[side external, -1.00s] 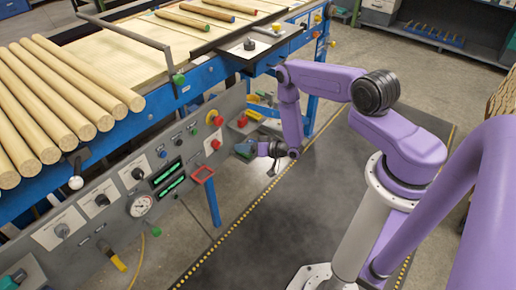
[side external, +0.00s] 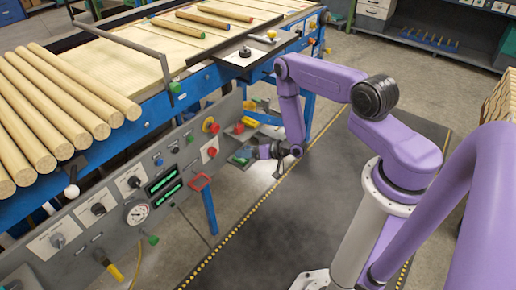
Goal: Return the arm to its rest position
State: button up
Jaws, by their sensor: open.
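My purple arm reaches leftward from its grey column, with the forearm bent down. My gripper (side external: 245,155) hangs low at the arm's end, beside the right part of the grey control panel (side external: 112,212). It is small and partly dark against the panel, and I see nothing held in it. I cannot tell whether it touches the panel.
Several wooden rods (side external: 60,95) lie on the left of the blue-framed line. Shorter rods with coloured ends (side external: 204,20) lie on the slatted bed. A red-topped blue post (side external: 207,205) stands before the panel. The dark floor mat (side external: 290,215) is clear left of my column.

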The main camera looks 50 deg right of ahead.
jog(key=w+a+r+n+g, duration=0.4)
jog(key=a+r+n+g, duration=0.15)
jog(key=a+r, duration=0.5)
jog(key=s+a+r+n+g, duration=0.1)
jog(key=s+a+r+n, duration=0.15)
jog(key=s+r, duration=0.2)
jog(key=s+a+r+n+g, duration=0.1)
jog(key=s+a+r+n, duration=0.1)
jog(key=s+a+r, duration=0.3)
jog(key=s+d+r+n+g+h, duration=0.1)
jog(key=s+d+r, duration=0.1)
jog(key=s+r, duration=0.3)
jog(key=s+d+r+n+g+h, duration=0.1)
jog(key=s+r, duration=0.3)
jog(key=s, duration=0.8)
jog(key=s+d+r+n+g+h, duration=0.1)
jog(key=s+d+r+n+g, duration=0.2)
jog(key=s, duration=0.6)
notch_tip(320, 180, up, 3)
jog(key=shift+s+f, duration=0.2)
jog(key=shift+s, duration=0.15)
jog(key=shift+w+a, duration=0.1)
jog(key=shift+a, duration=0.05)
